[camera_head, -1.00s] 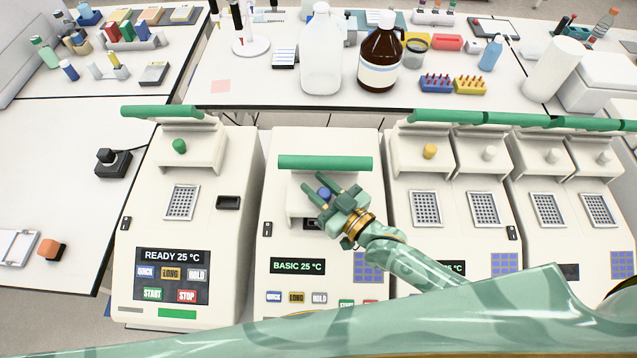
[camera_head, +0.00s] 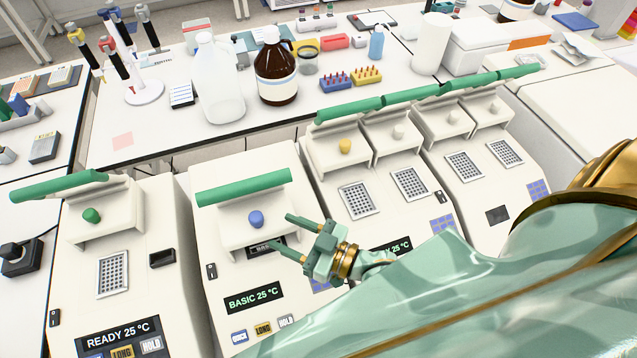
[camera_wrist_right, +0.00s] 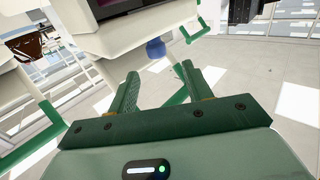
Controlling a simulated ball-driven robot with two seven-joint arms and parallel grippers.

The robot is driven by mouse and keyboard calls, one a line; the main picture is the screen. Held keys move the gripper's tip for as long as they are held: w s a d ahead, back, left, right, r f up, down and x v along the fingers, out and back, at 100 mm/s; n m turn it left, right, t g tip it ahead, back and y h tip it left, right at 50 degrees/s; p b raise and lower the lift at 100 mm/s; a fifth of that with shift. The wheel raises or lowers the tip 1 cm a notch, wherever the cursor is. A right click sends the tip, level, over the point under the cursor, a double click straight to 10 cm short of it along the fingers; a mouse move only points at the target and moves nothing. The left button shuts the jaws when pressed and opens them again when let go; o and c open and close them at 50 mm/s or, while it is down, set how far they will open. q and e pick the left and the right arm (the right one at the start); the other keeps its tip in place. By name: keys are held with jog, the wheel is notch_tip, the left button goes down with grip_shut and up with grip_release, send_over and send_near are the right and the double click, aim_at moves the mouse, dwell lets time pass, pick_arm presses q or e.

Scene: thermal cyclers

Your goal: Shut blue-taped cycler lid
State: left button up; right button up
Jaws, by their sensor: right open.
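The cycler with the BASIC 25 °C display (camera_head: 253,299) has a white lid with a blue knob (camera_head: 256,218) and a green bar (camera_head: 243,187) along its top. No blue tape shows clearly on it. No well grid shows below this lid, and I cannot tell how far it is tilted. My right gripper (camera_head: 279,230) is open and empty, its fingers pointing left at the lid's lower right, apart from the knob in the picture. In the right wrist view, the blue knob (camera_wrist_right: 155,48) appears beyond the open fingertips (camera_wrist_right: 160,70). My left gripper is not in view.
A cycler with a green knob (camera_head: 91,215) stands to the left, and one with a yellow knob (camera_head: 345,146) to the right, followed by white-knobbed lids. A jug (camera_head: 218,85) and a brown bottle (camera_head: 276,72) stand on the bench behind.

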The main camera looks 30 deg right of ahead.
jog(key=v, duration=0.6)
jog(key=shift+s+b, duration=0.25)
jog(key=shift+b, duration=0.1)
jog(key=shift+d, duration=0.15)
